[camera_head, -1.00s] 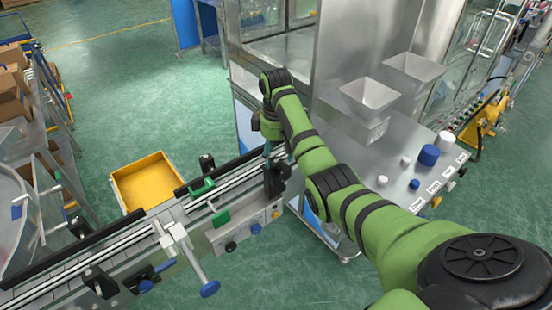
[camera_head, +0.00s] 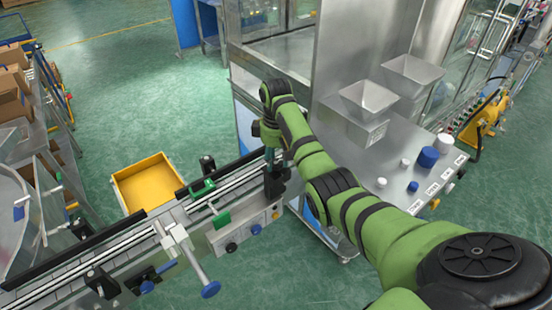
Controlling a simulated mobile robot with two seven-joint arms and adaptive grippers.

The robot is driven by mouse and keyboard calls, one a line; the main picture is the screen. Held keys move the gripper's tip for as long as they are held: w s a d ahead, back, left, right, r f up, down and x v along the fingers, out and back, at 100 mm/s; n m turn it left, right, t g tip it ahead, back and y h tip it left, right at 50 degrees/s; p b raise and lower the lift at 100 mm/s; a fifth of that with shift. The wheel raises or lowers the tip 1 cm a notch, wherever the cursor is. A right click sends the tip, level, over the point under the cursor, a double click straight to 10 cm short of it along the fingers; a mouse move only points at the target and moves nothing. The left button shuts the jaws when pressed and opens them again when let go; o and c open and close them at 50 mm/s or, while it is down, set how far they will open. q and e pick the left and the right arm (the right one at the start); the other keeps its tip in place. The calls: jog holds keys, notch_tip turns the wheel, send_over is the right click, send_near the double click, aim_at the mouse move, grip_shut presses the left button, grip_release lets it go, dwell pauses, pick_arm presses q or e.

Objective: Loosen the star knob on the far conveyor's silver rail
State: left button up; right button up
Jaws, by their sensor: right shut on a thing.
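The conveyor (camera_head: 135,248) with its silver rail (camera_head: 230,190) runs from the lower left to the middle of the head view. My right arm reaches in from the lower right, and its gripper (camera_head: 270,160) points down at the conveyor's far right end, beside a dark block. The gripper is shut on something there. The fingertips and the held thing are small and mostly hidden, so I cannot make out the star knob's shape. My left gripper is not in view.
A steel cabinet with two hoppers (camera_head: 368,97) and a shelf with blue and white knobs (camera_head: 428,157) stands right of the conveyor. A yellow bin (camera_head: 148,182) sits on the floor behind it. A blue-ended handle (camera_head: 209,288) sticks out in front. Green floor is open at the back left.

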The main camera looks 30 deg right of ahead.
aim_at(278, 163)
jog(key=o, duration=1.1)
jog(key=shift+s+f, duration=0.2)
jog(key=shift+s, duration=0.05)
jog(key=shift+o, duration=0.2)
jog(key=shift+r, duration=0.15)
jog(key=shift+w+r, duration=0.15)
jog(key=shift+r, duration=0.3)
notch_tip(278, 163, up, 5)
jog(key=shift+d+f, duration=0.1)
jog(key=shift+d, duration=0.05)
jog(key=shift+r, duration=0.35)
jog(key=shift+s+r, duration=0.2)
jog(key=shift+r, duration=2.6)
